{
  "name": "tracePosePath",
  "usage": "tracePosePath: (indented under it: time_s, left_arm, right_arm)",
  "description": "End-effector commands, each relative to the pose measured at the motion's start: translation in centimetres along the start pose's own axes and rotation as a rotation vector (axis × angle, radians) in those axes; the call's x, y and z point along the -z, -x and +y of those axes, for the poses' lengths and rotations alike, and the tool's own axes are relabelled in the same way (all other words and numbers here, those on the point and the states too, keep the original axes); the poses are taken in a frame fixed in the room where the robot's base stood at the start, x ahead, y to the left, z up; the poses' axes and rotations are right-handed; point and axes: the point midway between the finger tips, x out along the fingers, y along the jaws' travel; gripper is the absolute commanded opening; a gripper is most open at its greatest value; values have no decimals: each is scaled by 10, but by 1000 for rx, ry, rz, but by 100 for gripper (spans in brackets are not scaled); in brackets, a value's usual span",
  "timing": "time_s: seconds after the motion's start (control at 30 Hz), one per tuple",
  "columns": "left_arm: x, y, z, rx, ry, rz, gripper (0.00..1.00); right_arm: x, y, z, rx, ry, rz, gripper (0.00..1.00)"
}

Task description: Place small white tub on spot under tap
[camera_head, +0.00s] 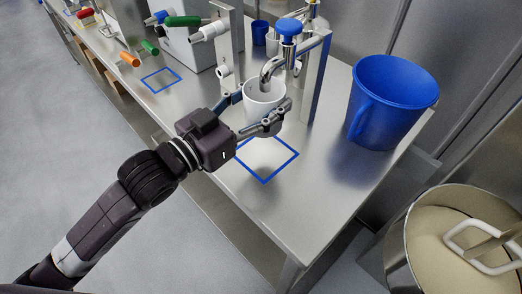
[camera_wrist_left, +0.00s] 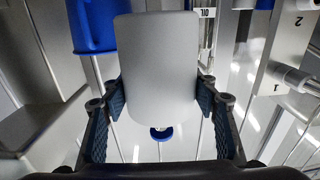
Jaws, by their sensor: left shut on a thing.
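The small white tub (camera_head: 262,98) is held upright between the fingers of my left gripper (camera_head: 258,110). In the head view it is above the steel table, over or just behind the blue square outline (camera_head: 266,178), with the curved metal tap (camera_head: 272,66) at its top. I cannot tell whether the tub touches the tap. In the left wrist view the tub (camera_wrist_left: 160,68) fills the middle, with the left gripper's fingers (camera_wrist_left: 160,98) on both sides. The tub hides what lies behind it. My right gripper is in neither view.
A large blue jug (camera_head: 388,104) stands at the table's right end. A second blue outline (camera_head: 161,80) lies further left. A blue cup (camera_head: 260,33) stands behind the tap. A steel pot (camera_head: 455,240) with pale contents is at lower right. The table front is clear around the near outline.

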Motion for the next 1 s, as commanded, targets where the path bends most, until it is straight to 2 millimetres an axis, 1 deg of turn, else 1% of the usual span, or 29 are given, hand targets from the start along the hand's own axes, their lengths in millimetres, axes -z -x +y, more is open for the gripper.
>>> tracePosePath:
  time_s: [0.07,0.13,0.3,0.4,0.57,0.7,0.8,1.0]
  left_arm:
    - [-1,0,3,-21,-2,-3,36]
    - [-8,0,5,-30,2,-6,36]
    - [-41,0,5,-32,6,-9,36]
    - [-54,0,5,-32,4,-7,36]
    - [-69,0,5,-32,3,-5,36]
    - [-90,0,5,-32,4,-7,36]
    - [-98,0,5,-32,2,-5,36]
    - [-99,0,5,-32,1,-2,36]
  right_arm:
    - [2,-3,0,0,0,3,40]
    - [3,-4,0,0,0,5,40]
    - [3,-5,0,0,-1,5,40]
    - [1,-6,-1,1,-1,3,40]
    - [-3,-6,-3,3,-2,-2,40]
    - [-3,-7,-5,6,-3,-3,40]
    - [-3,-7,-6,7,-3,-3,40]
    - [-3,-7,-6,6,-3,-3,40]
